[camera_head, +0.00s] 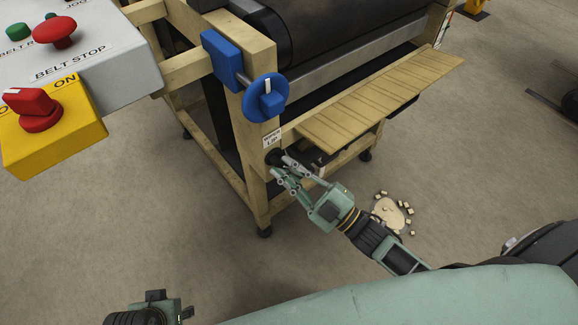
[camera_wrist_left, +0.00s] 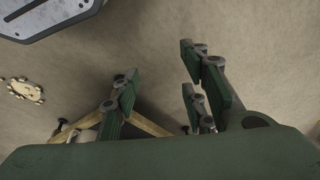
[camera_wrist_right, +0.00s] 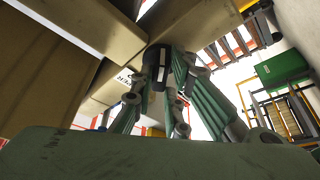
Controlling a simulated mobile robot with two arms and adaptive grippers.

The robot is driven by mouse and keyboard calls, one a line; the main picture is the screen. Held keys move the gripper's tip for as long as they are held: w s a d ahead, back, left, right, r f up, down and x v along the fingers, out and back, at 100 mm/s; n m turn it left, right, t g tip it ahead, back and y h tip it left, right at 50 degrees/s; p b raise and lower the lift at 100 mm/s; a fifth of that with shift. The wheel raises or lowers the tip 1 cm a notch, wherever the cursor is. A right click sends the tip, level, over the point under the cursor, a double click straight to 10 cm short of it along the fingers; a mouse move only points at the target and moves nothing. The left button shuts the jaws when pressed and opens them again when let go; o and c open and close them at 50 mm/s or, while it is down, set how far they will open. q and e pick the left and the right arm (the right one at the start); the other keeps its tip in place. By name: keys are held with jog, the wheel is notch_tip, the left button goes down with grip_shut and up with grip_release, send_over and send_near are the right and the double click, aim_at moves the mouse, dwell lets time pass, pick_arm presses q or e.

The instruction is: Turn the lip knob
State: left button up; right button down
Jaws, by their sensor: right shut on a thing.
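The lip knob (camera_head: 274,157) is a small dark knob on the wooden front post, just below a white label (camera_head: 271,139). My right gripper (camera_head: 280,170) is shut on it, with fingers on both sides. In the right wrist view the knob (camera_wrist_right: 157,66) shows as a black cylinder with a white mark, between the fingers (camera_wrist_right: 164,88), against the post. The fingers hide part of it. My left gripper (camera_wrist_left: 158,65) is open and empty over the floor. Only part of the left wrist shows at the bottom of the head view.
A blue handwheel (camera_head: 266,98) sits above the knob on the same post. A slatted wooden shelf (camera_head: 380,98) juts out to the right. A yellow box with a red switch (camera_head: 33,103) and a grey button panel (camera_head: 90,50) stand at left. Crumbs in a pale spill (camera_head: 390,213) lie on open floor.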

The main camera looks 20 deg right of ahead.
jog(key=shift+m+t, duration=0.3)
jog(key=shift+m, duration=0.5)
jog(key=shift+a+m+t+h+p, duration=0.1)
jog(key=shift+m+t+h+p, duration=0.4)
jog(key=shift+m, duration=0.7)
jog(key=m+h, duration=0.1)
jog(key=m, duration=0.1)
jog(key=m+t+h, duration=0.1)
jog(key=m, duration=0.1)
jog(key=shift+s+a+f, duration=0.1)
jog(key=shift+a, duration=0.05)
pick_arm(q)
notch_tip(320, 180, down, 8)
jog(key=p, duration=0.1)
jog(key=shift+s+r, duration=0.15)
jog(key=shift+s, duration=0.15)
pick_arm(e)
jog(key=shift+f+m+t+h, duration=0.1)
jog(key=shift+m+t+h, duration=0.5)
jog(key=shift+m, duration=1)
pick_arm(q)
jog(key=shift+d, duration=0.1)
pick_arm(e)
jog(key=c, duration=1.7)
grip_release()
pick_arm(q)
jog(key=shift+w, duration=0.1)
